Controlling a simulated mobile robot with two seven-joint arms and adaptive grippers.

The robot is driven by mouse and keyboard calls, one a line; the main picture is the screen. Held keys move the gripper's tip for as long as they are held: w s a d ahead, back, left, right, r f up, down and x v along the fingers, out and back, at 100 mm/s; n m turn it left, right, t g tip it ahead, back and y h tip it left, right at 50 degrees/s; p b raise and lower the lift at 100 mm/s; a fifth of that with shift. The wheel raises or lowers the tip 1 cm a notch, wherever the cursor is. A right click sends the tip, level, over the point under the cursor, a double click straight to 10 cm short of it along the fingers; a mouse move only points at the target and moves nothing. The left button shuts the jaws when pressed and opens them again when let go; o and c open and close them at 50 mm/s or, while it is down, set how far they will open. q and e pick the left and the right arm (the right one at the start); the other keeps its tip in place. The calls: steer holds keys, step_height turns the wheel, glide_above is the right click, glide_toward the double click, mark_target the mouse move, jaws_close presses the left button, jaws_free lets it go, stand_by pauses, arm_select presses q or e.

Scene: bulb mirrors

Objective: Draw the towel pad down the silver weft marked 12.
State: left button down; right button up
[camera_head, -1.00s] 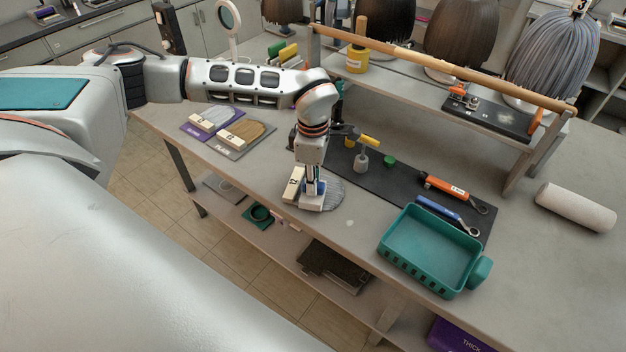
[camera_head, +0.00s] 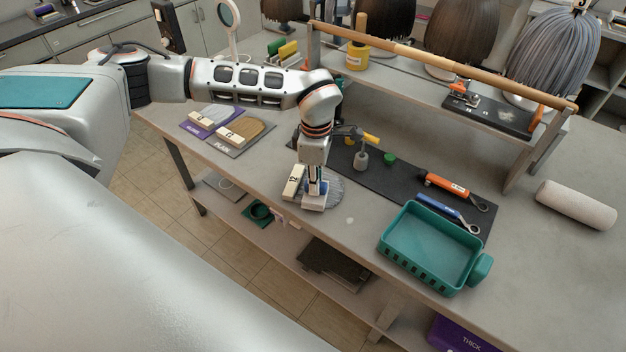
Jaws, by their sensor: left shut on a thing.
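The silver weft (camera_head: 333,193) lies on the bench near its front edge, its grey hair fanned to the right of a cream block (camera_head: 293,181) marked 12. My left gripper (camera_head: 315,196) points down over the weft and is shut on the towel pad (camera_head: 312,204), a pale pad with a blue part. The pad is at the weft, just right of the marked block; the gripper hides part of both. I cannot tell how firmly the pad touches the hair. My right gripper is not in view.
A teal basket (camera_head: 428,255) stands to the right on the bench. Two other wefts on boards (camera_head: 228,133) lie left. A white roll (camera_head: 576,205) lies far right.

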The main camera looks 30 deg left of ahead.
arm_select(q)
steer(key=shift+w+d, duration=0.2)
steer(key=shift+d, duration=0.45)
steer(key=shift+f, duration=0.3)
steer(key=shift+w+d, duration=0.25)
steer(key=shift+d, duration=0.55)
steer(key=shift+w+d, duration=0.25)
steer(key=shift+d, duration=0.5)
steer(key=shift+r, duration=0.1)
